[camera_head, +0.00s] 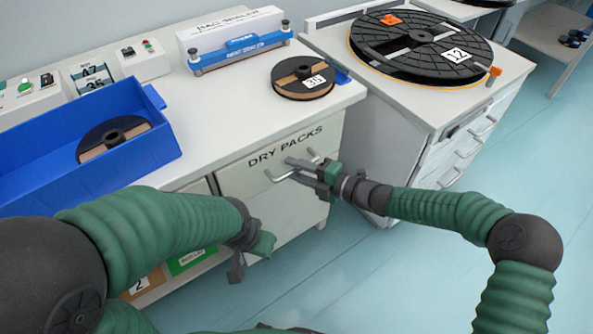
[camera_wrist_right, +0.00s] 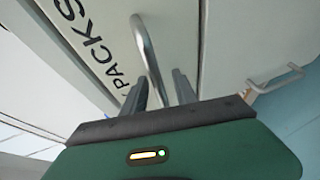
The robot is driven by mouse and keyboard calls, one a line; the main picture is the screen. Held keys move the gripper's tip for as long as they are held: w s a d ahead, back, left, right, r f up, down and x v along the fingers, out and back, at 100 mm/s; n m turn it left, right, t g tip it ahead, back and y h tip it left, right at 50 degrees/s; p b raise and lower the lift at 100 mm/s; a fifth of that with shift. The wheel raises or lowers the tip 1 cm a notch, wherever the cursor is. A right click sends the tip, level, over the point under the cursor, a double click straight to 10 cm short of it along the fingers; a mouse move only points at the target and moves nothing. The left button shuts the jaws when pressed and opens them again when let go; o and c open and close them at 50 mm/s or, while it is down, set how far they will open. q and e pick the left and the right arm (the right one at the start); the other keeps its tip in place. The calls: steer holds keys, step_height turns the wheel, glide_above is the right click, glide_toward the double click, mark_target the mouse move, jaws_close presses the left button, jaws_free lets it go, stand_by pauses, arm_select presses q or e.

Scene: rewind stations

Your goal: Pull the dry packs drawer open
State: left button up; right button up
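The dry packs drawer (camera_head: 240,184) is the white front labelled "DRY PACKS" under the counter, and it looks flush with the cabinet. The drawer front also fills much of the right wrist view (camera_wrist_right: 178,35). Its bar handle (camera_head: 281,178) shows in the wrist view as a curved metal bar (camera_wrist_right: 146,45). My right gripper (camera_head: 296,168) is at the handle. In the wrist view its two fingers (camera_wrist_right: 163,90) stand apart with the bar passing between them; contact is unclear. My left gripper (camera_head: 249,258) hangs low in front of the cabinet, away from the handle, its fingers partly hidden.
A blue bin (camera_head: 165,145) with a reel (camera_head: 135,127) stands on the counter (camera_head: 225,105). Another reel (camera_head: 303,67) and a blue-and-white bag sealer (camera_head: 240,45) are farther back. A second cabinet (camera_head: 395,120) with a large reel (camera_head: 385,45) stands right. Floor before the drawer is clear.

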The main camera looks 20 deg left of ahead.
steer(key=shift+d, duration=0.25)
jaws_close()
steer(key=shift+s+f, duration=0.1)
stand_by(1.0)
